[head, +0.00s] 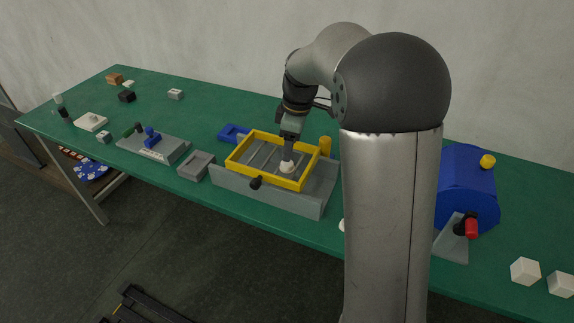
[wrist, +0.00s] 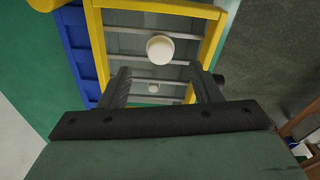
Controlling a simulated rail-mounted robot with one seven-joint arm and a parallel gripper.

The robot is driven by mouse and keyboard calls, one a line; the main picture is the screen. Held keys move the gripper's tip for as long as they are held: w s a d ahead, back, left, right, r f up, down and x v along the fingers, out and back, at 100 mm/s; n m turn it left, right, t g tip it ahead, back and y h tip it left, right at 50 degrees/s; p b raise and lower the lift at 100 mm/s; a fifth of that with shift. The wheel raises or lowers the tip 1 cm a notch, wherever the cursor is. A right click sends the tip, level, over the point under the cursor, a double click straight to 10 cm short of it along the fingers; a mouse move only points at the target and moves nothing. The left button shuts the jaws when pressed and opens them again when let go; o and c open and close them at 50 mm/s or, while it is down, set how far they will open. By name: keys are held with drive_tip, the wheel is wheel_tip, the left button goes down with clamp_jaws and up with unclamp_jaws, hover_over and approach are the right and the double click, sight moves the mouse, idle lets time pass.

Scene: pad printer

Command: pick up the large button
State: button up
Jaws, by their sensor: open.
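A white round piece (head: 287,169), which looks like the large button, stands inside the yellow frame (head: 240,163). In the wrist view the larger white round piece (wrist: 160,48) lies just beyond my fingertips, apart from both fingers. A smaller white round spot (wrist: 153,88) shows between the fingers. My gripper (head: 288,157) points down over the yellow frame, close above the white piece. In the wrist view my gripper (wrist: 159,72) is open, with nothing held between its fingers. The exact height gap is hard to tell.
Grey bars cross the yellow frame, which sits on a grey base (head: 262,195) with a black knob (head: 256,183). A blue tray (head: 232,132) and a yellow cylinder (head: 325,146) stand behind. A grey tray (head: 196,165) is left; a blue machine (head: 467,190) is right, partly behind my arm.

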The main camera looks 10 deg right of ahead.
sight(287, 165)
drive_tip(key=f, duration=0.5)
drive_tip(key=shift+w+a+f+p, duration=0.15)
drive_tip(key=shift+a+f+p, duration=0.15)
drive_tip(key=shift+a, duration=0.05)
drive_tip(key=c, duration=1.1)
